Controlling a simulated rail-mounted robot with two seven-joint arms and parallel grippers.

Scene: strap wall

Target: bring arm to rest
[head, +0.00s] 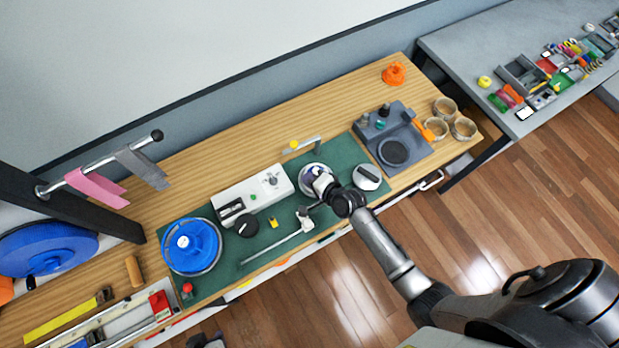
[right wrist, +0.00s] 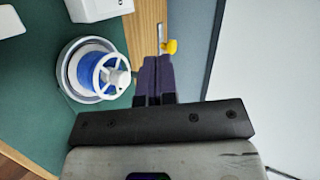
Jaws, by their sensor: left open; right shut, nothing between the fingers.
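My right arm comes in from the right in the head view. Its gripper (head: 322,183) is over the round white-rimmed fixture on the green mat. In the right wrist view the dark fingers (right wrist: 158,75) are pressed together with nothing between them. The fixture with a blue drum and white handwheel (right wrist: 108,73) is to their left, apart from them. A yellow knob (right wrist: 170,46) shows just beyond the fingertips. My left gripper (head: 205,341) shows only as a dark part at the bottom edge, in front of the bench; its fingers are mostly cut off.
The wooden bench (head: 200,158) carries a white box (head: 252,195), a blue round lid (head: 191,246), a grey station (head: 394,140) and several cups. A metal rail with pink and grey straps (head: 95,188) stands at left. Open floor (head: 500,215) lies in front of the bench.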

